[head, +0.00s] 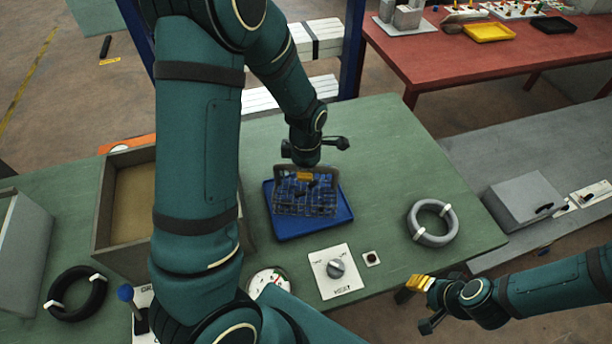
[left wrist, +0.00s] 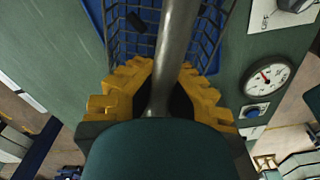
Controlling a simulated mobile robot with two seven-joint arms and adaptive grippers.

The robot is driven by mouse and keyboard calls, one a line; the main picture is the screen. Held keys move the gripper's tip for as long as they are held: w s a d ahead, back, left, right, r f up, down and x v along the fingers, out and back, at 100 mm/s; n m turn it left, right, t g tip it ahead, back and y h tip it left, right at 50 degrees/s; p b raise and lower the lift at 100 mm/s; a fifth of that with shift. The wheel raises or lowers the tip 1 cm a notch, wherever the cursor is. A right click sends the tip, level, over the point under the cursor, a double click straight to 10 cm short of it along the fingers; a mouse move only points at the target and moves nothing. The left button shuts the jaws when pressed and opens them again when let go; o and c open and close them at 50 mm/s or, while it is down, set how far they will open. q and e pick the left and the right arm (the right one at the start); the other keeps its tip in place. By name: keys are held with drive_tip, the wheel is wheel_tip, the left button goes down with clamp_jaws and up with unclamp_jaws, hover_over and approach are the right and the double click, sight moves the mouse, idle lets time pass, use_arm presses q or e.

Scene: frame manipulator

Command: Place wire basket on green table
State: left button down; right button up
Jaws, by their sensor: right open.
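The wire basket (head: 305,200) is a dark grey wire box with blue showing through its mesh. It stands on or just above a blue tray (head: 285,228) on the green table (head: 390,150); whether it touches the tray I cannot tell. My left gripper (head: 304,176) is over the basket from above. In the left wrist view its yellow fingers (left wrist: 168,85) are on both sides of the thick grey handle bar (left wrist: 174,50) and look closed on it. My right gripper (head: 418,284) is open and empty beyond the table's front right edge.
A grey ring coil (head: 432,222), a dial plate (head: 335,270) and a gauge (head: 268,281) lie near the tray. A wooden box (head: 125,205) and black coil (head: 76,294) are at left. Clear green surface lies right of and behind the tray.

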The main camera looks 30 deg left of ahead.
use_arm(q)
drive_tip(key=shift+w+f, duration=0.1)
drive_tip(key=shift+f, duration=0.8)
drive_tip(key=shift+f, duration=0.15)
drive_tip(key=c, duration=1.1)
unclamp_jaws()
drive_tip(key=shift+c, duration=0.2)
drive_tip(key=shift+r, duration=0.35)
wheel_tip(320, 180, up, 12)
drive_tip(key=shift+f+p, duration=0.1)
drive_tip(key=shift+p, duration=0.6)
